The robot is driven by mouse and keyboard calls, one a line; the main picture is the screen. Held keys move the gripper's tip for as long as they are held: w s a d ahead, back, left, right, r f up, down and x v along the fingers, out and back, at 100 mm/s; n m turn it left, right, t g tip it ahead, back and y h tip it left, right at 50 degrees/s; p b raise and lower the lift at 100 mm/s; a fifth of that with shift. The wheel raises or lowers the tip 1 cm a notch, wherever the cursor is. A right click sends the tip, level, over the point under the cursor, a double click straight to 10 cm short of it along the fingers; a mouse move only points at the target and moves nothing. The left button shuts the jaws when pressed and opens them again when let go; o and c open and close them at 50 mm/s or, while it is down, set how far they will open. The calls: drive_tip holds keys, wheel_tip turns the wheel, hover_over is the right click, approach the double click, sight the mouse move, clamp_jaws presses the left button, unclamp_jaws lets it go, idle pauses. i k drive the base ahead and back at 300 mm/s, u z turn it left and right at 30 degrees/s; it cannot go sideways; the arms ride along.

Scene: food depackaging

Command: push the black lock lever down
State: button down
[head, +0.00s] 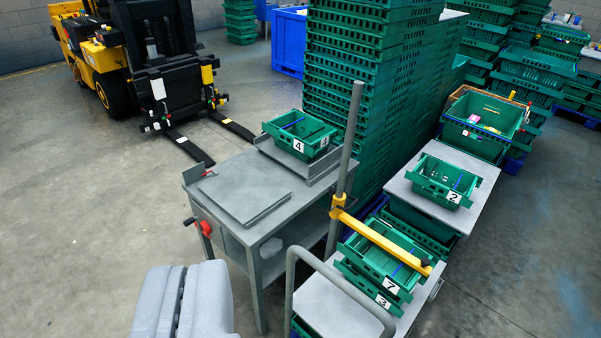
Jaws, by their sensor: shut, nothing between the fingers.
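A grey metal table (285,215) stands in front of me with a flat grey plate (243,190) on its top. A red handle (204,228) sits on the table's left front side. A small dark part (189,221) sits just left of the red handle; I cannot tell whether it is the black lock lever or which way it points. My gripper (186,268) shows as pale grey fingers at the bottom left, shut and empty. In the picture it is below the red handle and apart from it.
A green crate marked 4 (299,137) sits at the table's back right. A grey post (350,140) carries a yellow bar (385,241) over stacked green crates (384,285). A yellow forklift (92,60) stands far left. The floor at left is clear.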

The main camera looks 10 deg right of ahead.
sight(332, 190)
drive_tip(key=i, duration=1.1)
drive_tip(key=z, duration=0.1)
